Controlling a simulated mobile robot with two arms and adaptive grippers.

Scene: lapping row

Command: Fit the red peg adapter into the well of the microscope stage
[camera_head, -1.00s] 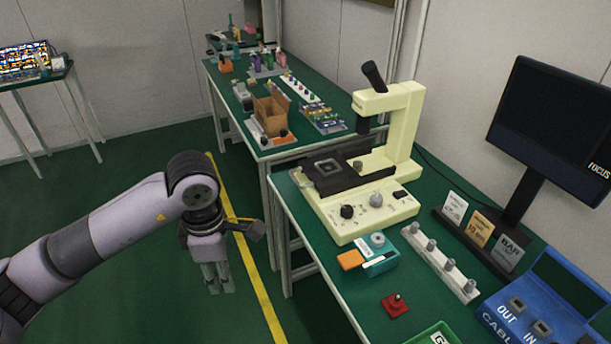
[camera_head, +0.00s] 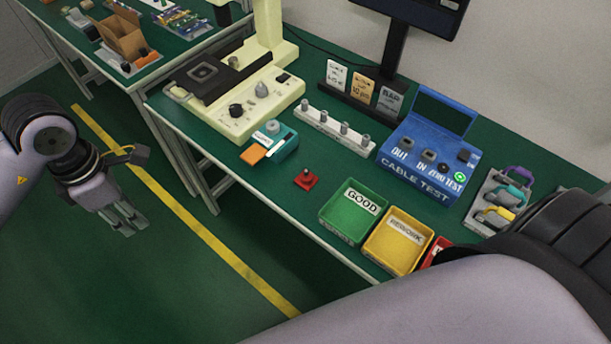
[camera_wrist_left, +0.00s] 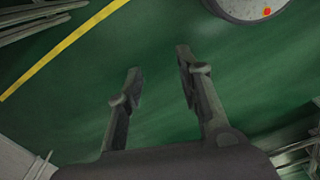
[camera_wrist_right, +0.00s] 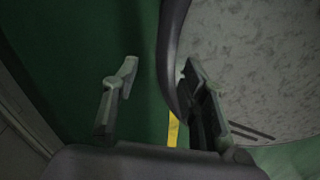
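The red peg adapter (camera_head: 306,179), a small red square plate with a dark knob, lies on the green bench top in the head view. The microscope stage (camera_head: 203,72) is a dark plate with a square well, on the cream microscope base (camera_head: 240,112) at upper left. My left gripper (camera_head: 128,222) hangs over the floor left of the bench, empty; its fingers are apart in the left wrist view (camera_wrist_left: 160,62). My right gripper shows only in its wrist view (camera_wrist_right: 158,72), fingers apart and empty; in the head view only my right arm shows.
A teal box with an orange block (camera_head: 284,146) lies between adapter and microscope. A white rack of pegs (camera_head: 335,132), green GOOD bin (camera_head: 347,222), yellow REWORK bin (camera_head: 390,246) and blue cable tester (camera_head: 428,140) stand nearby. Bench around the adapter is clear.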

